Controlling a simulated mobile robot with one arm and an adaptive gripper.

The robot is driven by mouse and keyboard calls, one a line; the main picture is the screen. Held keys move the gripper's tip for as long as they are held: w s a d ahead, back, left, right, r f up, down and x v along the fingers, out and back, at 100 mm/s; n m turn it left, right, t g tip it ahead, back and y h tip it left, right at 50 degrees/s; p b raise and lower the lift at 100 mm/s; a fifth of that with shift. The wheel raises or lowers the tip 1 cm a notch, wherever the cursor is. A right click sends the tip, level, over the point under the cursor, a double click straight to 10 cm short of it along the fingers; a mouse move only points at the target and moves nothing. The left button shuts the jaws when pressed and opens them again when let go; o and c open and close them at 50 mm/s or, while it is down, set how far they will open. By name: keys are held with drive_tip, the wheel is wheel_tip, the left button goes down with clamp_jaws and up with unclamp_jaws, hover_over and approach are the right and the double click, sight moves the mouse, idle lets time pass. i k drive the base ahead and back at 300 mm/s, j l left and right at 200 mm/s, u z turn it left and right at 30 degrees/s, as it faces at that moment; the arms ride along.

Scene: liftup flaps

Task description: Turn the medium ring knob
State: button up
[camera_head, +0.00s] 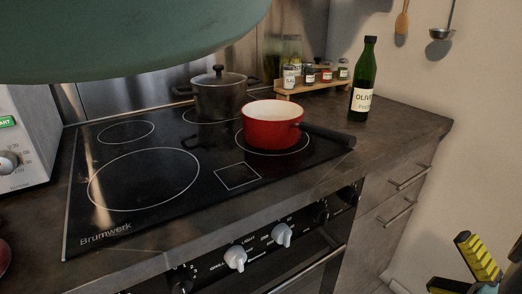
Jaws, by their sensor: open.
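The oven's control panel runs along the counter front below the black hob (150,222). It carries two light knobs, a left one (235,257) and a right one (282,234), with small printed labels beside them. Dark knobs show further right (320,212) and at the lower left (183,284). I cannot tell which knob belongs to the medium ring. The hob has rings of several sizes. My gripper (480,260), with yellow and black striped finger parts, is open at the lower right, partly cut off by the frame. It is well right of the knobs, touching none.
A red saucepan (269,132) stands on the right ring, its dark handle pointing right. A lidded grey pot (218,97) is behind it. An olive oil bottle (362,95) and spice rack (310,82) stand behind. Drawer handles (408,178) stick out at right. A teal shape covers the top left.

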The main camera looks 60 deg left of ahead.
sight(351, 197)
drive_tip(key=l, duration=1.5)
